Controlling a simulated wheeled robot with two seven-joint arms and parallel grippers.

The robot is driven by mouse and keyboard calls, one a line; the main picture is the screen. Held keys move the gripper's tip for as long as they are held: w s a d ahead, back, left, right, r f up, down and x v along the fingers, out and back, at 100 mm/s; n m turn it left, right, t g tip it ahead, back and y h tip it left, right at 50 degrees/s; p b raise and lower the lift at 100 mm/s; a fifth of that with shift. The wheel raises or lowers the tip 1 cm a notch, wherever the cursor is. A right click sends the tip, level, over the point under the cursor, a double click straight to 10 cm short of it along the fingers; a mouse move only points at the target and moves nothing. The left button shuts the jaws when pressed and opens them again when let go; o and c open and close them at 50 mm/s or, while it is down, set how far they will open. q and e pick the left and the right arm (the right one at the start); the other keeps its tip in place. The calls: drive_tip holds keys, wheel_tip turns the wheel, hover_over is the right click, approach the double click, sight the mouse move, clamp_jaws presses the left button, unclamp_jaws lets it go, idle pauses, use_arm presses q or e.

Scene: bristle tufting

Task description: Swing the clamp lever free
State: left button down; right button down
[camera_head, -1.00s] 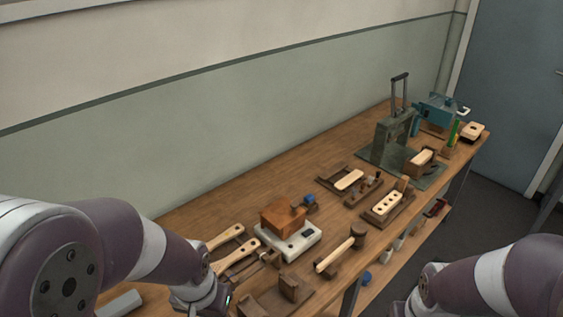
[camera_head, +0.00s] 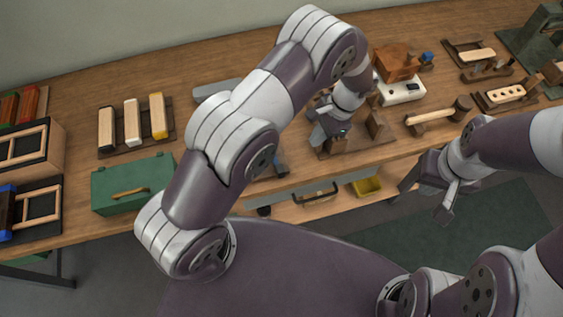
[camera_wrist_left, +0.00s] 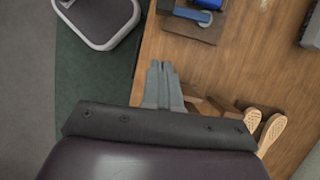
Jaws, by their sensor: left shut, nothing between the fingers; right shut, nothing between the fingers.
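A blue cylinder with a flat grey-blue lever (camera_wrist_left: 190,14) sits on a brown base (camera_wrist_left: 196,32) at the top of the left wrist view. I take this for the clamp lever. In the head view a small blue-grey part (camera_head: 280,165) shows at the bench's front edge, partly hidden by my left arm; it may be the same lever. My left gripper (camera_head: 318,138) is shut and empty over the bench, to the right of that part. Its closed fingers (camera_wrist_left: 163,84) are apart from the lever in the wrist view. My right gripper (camera_head: 447,212) is shut and empty, in front of the bench.
Wooden blocks (camera_head: 375,124) stand on a brown fixture beside my left gripper. A white scale-like box (camera_head: 402,92) is behind it. A green box (camera_head: 133,184) and a rack of brush blocks (camera_head: 133,122) are on the left. Brush handles (camera_wrist_left: 270,130) lie near the left fingers.

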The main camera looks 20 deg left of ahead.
sight(283, 168)
use_arm(q)
drive_tip(key=p+x, duration=0.2)
drive_tip(key=x, duration=0.6)
drive_tip(key=shift+f+p, duration=0.2)
drive_tip(key=shift+p, duration=0.15)
drive_tip(key=shift+s+a+p, duration=0.75)
drive_tip(key=shift+a+p, duration=0.2)
drive_tip(key=shift+a, duration=0.1)
drive_tip(key=shift+s+a+f, duration=0.25)
drive_tip(key=shift+s+a, duration=0.25)
drive_tip(key=shift+a, duration=0.05)
drive_tip(key=shift+a, duration=0.1)
drive_tip(key=shift+s+a, duration=0.45)
drive_tip(key=shift+s, duration=0.25)
drive_tip(key=shift+f, duration=0.1)
